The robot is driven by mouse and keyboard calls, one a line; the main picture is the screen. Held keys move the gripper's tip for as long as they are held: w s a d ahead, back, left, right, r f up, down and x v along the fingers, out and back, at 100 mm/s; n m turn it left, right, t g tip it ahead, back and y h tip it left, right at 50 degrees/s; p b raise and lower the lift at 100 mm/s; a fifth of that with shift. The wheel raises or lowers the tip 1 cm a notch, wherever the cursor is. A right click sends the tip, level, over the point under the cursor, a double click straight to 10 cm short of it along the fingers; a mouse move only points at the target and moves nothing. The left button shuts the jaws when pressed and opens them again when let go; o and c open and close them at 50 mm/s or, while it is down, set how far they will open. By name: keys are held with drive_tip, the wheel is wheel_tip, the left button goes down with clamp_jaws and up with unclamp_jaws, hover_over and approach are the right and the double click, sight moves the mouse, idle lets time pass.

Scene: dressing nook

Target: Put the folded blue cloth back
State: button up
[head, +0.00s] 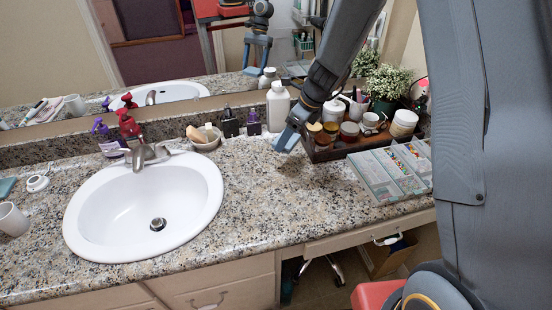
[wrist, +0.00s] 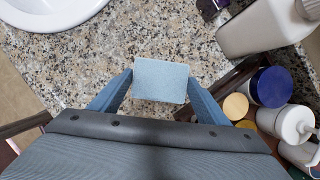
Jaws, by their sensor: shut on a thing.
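My gripper (wrist: 160,84) is shut on a small light blue folded cloth (wrist: 161,76), a flat rectangle held between its two blue fingers in the wrist view. Granite counter shows beyond the cloth, and I cannot tell the gap below it. In the head view my gripper (head: 289,138) is over the counter right of the sink, at the left end of a wooden tray (head: 322,155). There the cloth is hard to tell apart from the blue fingers.
A white bottle (head: 278,107) stands close behind my gripper. Jars fill the tray, and a pill organizer (head: 388,172) lies in front. The sink (head: 143,205) is left, with a teal flat item (head: 7,187) at the far left edge. The counter front between sink and organizer is clear.

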drive_tip(key=shift+w+a, duration=0.9)
drive_tip(key=shift+w, duration=0.2)
wheel_tip(320, 180, down, 5)
drive_tip(key=shift+w+r, duration=0.1)
drive_tip(key=shift+w, duration=0.05)
drive_tip(key=shift+f, duration=2.35)
drive_tip(key=shift+f, duration=0.2)
drive_tip(key=o, duration=1)
drive_tip(key=shift+r, duration=0.15)
